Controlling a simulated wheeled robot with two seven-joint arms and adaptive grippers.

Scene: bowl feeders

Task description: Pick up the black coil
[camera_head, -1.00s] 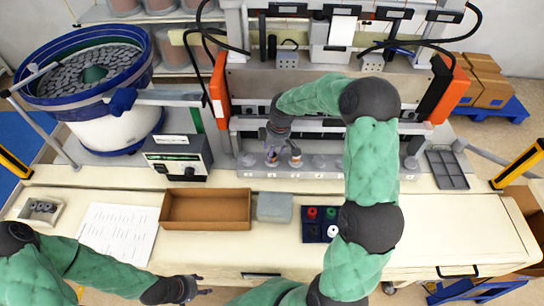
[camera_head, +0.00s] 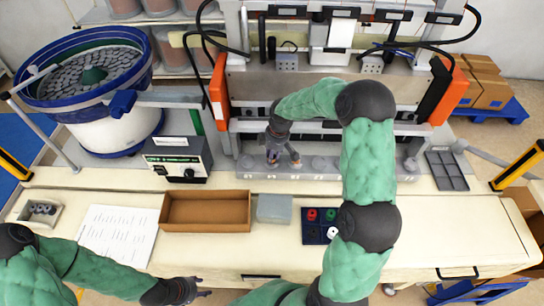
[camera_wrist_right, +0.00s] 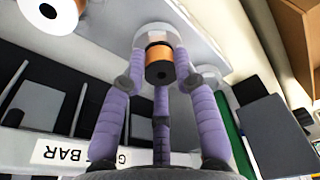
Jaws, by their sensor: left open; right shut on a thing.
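The black coil (camera_wrist_right: 159,63), a copper winding with a black end, sits between the purple fingers of my right gripper (camera_wrist_right: 161,80) in the right wrist view. The gripper is shut on it. A pale round seat (camera_wrist_right: 158,33) shows just behind the coil; I cannot tell whether they touch. In the head view my right gripper (camera_head: 273,153) is at the left end of the grey fixture bar (camera_head: 330,172). My left gripper (camera_head: 196,291) is open and empty near the table's front edge.
A dark blue tray (camera_head: 309,239) holds red, green and white coils, partly covered by my right arm. A brown box (camera_head: 206,225) and grey block (camera_head: 274,209) stand left of it. Machine columns rise behind the bar.

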